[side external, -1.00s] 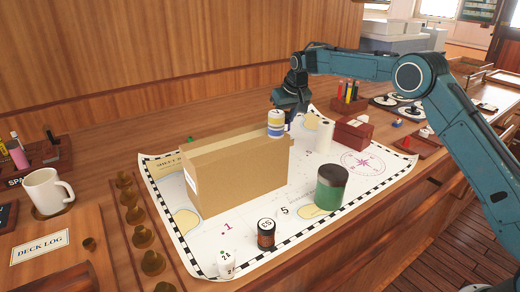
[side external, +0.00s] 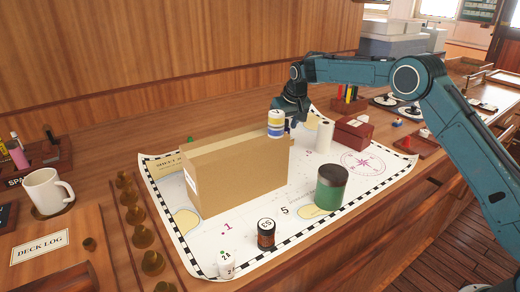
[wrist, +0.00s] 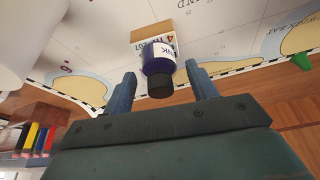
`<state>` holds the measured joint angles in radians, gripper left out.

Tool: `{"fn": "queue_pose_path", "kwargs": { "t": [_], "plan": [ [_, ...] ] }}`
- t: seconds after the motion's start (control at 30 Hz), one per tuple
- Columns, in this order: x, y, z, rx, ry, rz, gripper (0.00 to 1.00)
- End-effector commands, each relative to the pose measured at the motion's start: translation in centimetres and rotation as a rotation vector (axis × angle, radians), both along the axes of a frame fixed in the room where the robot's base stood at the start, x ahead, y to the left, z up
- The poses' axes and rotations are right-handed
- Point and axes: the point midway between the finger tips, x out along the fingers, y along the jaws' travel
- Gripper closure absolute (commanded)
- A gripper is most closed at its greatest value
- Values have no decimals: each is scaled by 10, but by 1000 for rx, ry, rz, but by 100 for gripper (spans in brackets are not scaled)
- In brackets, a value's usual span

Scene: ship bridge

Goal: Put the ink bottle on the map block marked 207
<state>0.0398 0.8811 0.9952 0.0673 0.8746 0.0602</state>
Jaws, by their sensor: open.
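The ink bottle (wrist: 158,58) is dark blue with a white label and black cap, seen in the wrist view. My gripper (wrist: 161,72) is open, with one finger on each side of the bottle and gaps between. A tan block (wrist: 151,32) with a white label, partly reading 207, shows just beyond the bottle, which hides part of it. I cannot tell whether they touch. In the side view, my gripper (side external: 286,117) is low behind the large cardboard box, and a small dark blue patch of the bottle (side external: 288,125) shows there.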

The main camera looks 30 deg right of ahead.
Motion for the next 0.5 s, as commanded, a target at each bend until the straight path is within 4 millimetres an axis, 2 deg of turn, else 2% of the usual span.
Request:
{"fn": "queue_pose_path", "kwargs": {
  "t": [0.27, 0.5],
  "plan": [
    [-1, 0, 6, 0, -1, 0, 42],
    [-10, 2, 30, -1, -4, 0, 42]
  ]
}}
